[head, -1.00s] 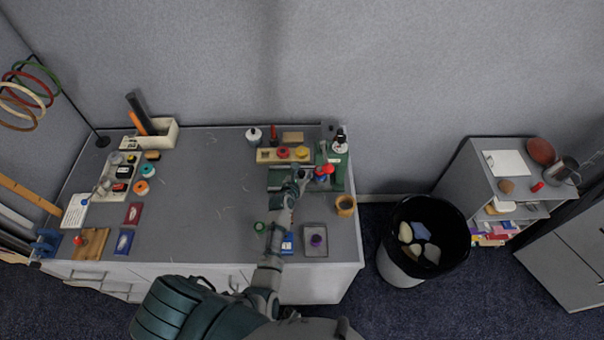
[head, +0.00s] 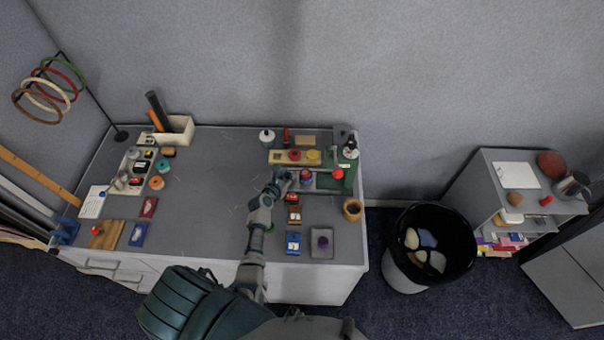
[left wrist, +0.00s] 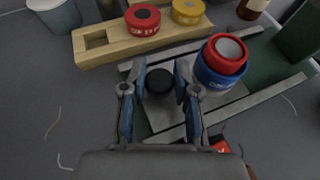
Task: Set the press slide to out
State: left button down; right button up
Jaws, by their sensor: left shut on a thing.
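The green press (head: 349,178) stands at the right of the table, with grey rails running left from it; one rail shows in the left wrist view (left wrist: 275,94). The grey slide plate (left wrist: 162,118) lies between the rails and carries a blue and red round stack (left wrist: 223,60), also seen in the head view (head: 306,176). A black knob (left wrist: 159,83) stands at the plate's left part. My left gripper (left wrist: 160,88) is shut on this knob, its blue-padded fingers on both sides. In the head view my left gripper (head: 283,177) is left of the stack. My right gripper is out of view.
A wooden block rack (left wrist: 105,45) with red and yellow round pieces lies just behind the rails. A grey tray (head: 322,251), a blue pad (head: 293,243) and an amber jar (head: 352,209) stand in front. The table middle is clear.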

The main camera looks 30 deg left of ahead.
pick_arm(q)
jog(key=shift+s+a+f, duration=0.15)
jog(key=shift+s+a, duration=0.1)
jog(key=shift+a, duration=0.25)
jog(key=c, duration=1.1)
grip_release()
jog(key=shift+c, duration=0.2)
jog(key=shift+s, duration=0.55)
jog(key=v, duration=1.1)
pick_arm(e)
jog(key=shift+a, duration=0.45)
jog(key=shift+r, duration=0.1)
